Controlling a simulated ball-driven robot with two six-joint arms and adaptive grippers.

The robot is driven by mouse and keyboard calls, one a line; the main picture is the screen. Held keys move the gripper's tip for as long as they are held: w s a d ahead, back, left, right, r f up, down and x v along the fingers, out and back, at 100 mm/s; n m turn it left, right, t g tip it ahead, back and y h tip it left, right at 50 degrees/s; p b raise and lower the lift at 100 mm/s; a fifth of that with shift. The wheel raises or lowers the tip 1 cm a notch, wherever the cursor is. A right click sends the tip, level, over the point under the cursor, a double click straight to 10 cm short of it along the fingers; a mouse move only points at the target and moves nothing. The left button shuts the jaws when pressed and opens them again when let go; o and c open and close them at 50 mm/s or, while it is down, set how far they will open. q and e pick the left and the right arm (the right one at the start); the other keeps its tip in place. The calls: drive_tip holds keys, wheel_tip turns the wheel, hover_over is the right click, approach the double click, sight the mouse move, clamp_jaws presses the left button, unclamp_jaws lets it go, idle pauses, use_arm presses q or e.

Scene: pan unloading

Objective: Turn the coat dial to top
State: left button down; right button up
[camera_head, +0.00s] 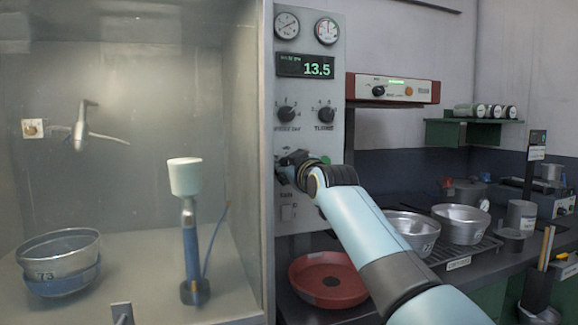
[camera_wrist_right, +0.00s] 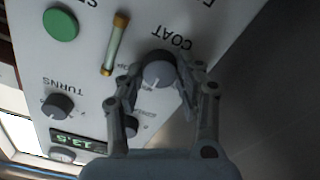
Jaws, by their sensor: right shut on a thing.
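The coat dial (camera_wrist_right: 158,73) is a round knob with a grey face and dark rim, beside the word COAT on the pale control panel (camera_wrist_right: 90,90) in the right wrist view. My right gripper (camera_wrist_right: 155,80) has its fingers on either side of the dial and is shut on it. I cannot tell which way the dial's pointer faces. In the head view my right gripper (camera_head: 292,166) is against the lower part of the panel (camera_head: 345,60) and hides the coat dial. My left gripper is not in view.
The turns dial (camera_head: 326,114), another dial (camera_head: 287,113), a display reading 13.5 (camera_head: 305,66) and two gauges are above. A green button (camera_wrist_right: 61,24) is close by. A glass-like booth with stacked bowls (camera_head: 62,262) is left; a red pan (camera_head: 328,279) lies below my arm.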

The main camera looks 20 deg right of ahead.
drive_tip(key=m+p, duration=0.3)
drive_tip(key=m, duration=0.1)
drive_tip(key=shift+r+m, duration=0.1)
drive_tip(key=shift+m, duration=0.3)
drive_tip(key=shift+d+m+p, duration=0.1)
drive_tip(key=shift+m+p, duration=1.8)
drive_tip(key=shift+m, duration=1.4)
drive_tip(key=o, duration=1.1)
drive_tip(key=shift+o, duration=0.2)
drive_tip(key=s, duration=1.2)
drive_tip(key=shift+d, duration=0.25)
